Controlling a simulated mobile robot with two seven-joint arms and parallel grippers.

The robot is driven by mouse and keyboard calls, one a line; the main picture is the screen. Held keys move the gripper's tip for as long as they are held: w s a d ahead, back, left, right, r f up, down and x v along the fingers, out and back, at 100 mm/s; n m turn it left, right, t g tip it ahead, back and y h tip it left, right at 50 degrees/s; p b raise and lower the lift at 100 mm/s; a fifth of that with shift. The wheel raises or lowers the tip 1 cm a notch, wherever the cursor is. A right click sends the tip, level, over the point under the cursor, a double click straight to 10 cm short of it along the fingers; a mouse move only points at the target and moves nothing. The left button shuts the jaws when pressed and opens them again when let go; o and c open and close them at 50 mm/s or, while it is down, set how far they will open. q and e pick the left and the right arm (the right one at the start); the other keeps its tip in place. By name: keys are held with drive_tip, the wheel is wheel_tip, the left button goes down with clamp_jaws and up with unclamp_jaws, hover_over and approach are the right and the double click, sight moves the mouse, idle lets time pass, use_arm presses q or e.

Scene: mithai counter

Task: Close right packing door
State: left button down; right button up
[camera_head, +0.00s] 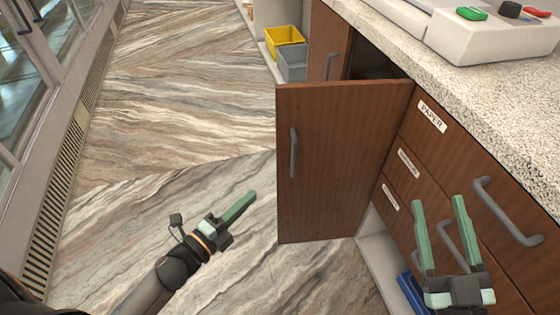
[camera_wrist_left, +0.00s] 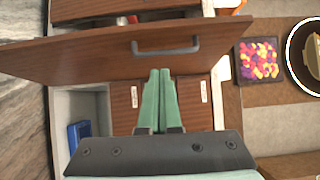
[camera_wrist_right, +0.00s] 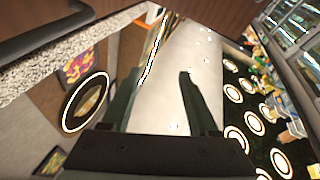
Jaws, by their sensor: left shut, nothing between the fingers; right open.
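The wooden cabinet door (camera_head: 340,165) stands swung open, out from the counter front, with a grey bar handle (camera_head: 293,153) on its face. The same door (camera_wrist_left: 100,58) and its handle (camera_wrist_left: 165,47) show in the left wrist view, just beyond the fingers. My left gripper (camera_head: 252,194) is shut and empty, to the left of the door and apart from it in the head view. My right gripper (camera_head: 440,200) is open and empty, in front of the drawers at the lower right. In the right wrist view, nothing is between its fingers (camera_wrist_right: 158,80).
Drawers (camera_head: 450,160) with labels and grey handles lie right of the door, under a speckled countertop (camera_head: 450,75). Yellow (camera_head: 285,40) and grey (camera_head: 292,65) bins stand behind. A blue item (camera_head: 412,292) sits on the low shelf. The floor (camera_head: 170,120) at left is clear.

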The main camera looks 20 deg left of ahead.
use_arm(q)
drive_tip(key=b, duration=0.1)
approach(283, 153)
drive_tip(key=w+d, duration=0.2)
drive_tip(key=d, duration=0.2)
drive_tip(key=shift+w+a+b, duration=0.2)
drive_tip(key=shift+w+a, duration=0.25)
drive_tip(key=shift+w, duration=0.4)
drive_tip(key=shift+w+a+b, duration=0.15)
drive_tip(key=shift+w+a, duration=0.3)
drive_tip(key=shift+w, duration=0.4)
use_arm(e)
drive_tip(key=s+r+n+t+y, duration=0.2)
drive_tip(key=s+r+n+y, duration=0.2)
drive_tip(key=r, duration=0.4)
drive_tip(key=shift+s+a+r+y, duration=0.3)
drive_tip(key=shift+a+y, duration=0.15)
drive_tip(key=shift+y, duration=0.25)
use_arm(q)
drive_tip(key=shift+a, duration=0.1)
